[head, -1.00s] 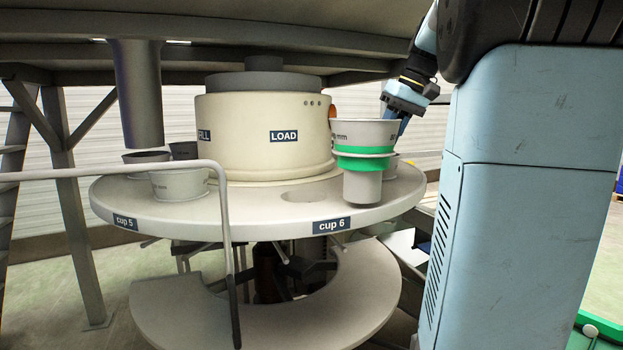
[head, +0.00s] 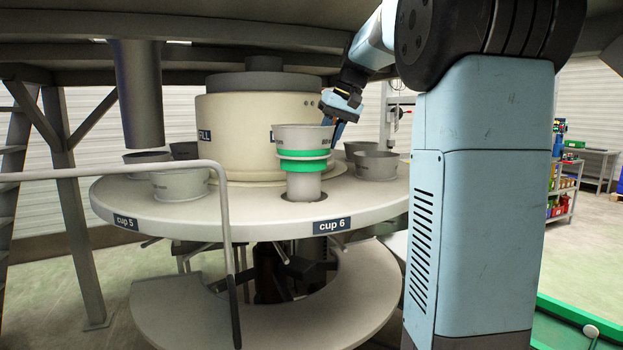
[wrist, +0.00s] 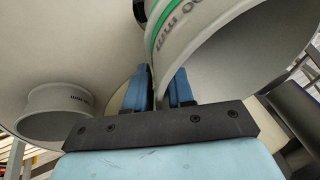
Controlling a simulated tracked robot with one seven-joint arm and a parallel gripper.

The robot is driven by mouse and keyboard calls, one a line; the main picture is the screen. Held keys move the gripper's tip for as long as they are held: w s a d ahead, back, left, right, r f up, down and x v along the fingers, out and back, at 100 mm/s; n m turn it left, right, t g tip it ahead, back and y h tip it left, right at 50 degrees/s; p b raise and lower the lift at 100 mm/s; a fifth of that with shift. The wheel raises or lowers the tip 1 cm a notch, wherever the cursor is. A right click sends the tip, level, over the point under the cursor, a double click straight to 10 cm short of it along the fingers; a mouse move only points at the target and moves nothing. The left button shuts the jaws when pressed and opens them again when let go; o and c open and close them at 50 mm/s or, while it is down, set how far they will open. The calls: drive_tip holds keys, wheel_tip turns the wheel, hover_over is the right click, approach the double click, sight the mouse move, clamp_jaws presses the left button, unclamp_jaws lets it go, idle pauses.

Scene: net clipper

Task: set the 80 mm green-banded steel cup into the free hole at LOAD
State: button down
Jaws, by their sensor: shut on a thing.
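The green-banded steel cup (head: 303,140) hangs upright over the front of the turntable (head: 250,208) in the head view. Its narrow lower end is over the dark free hole (head: 287,198) above the "cup 6" label; I cannot tell whether it has entered. My gripper (head: 336,132) is shut on the cup's wall at the right of its rim. In the wrist view my gripper's two blue fingers (wrist: 159,86) pinch the wall of the cup (wrist: 215,45), whose green band and part of a "mm" mark show. The LOAD sign is mostly hidden behind the cup.
Other cups sit in the turntable at the left (head: 180,182) and right (head: 376,165). The cream drum (head: 235,140) stands close behind the held cup. A grey handrail (head: 224,215) crosses the front left. A grey pipe (head: 137,95) hangs above the left cups.

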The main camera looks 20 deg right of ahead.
wheel_tip(320, 180, down, 10)
drive_tip(key=shift+f, duration=0.1)
idle(0.5)
drive_tip(key=c, duration=1)
unclamp_jaws()
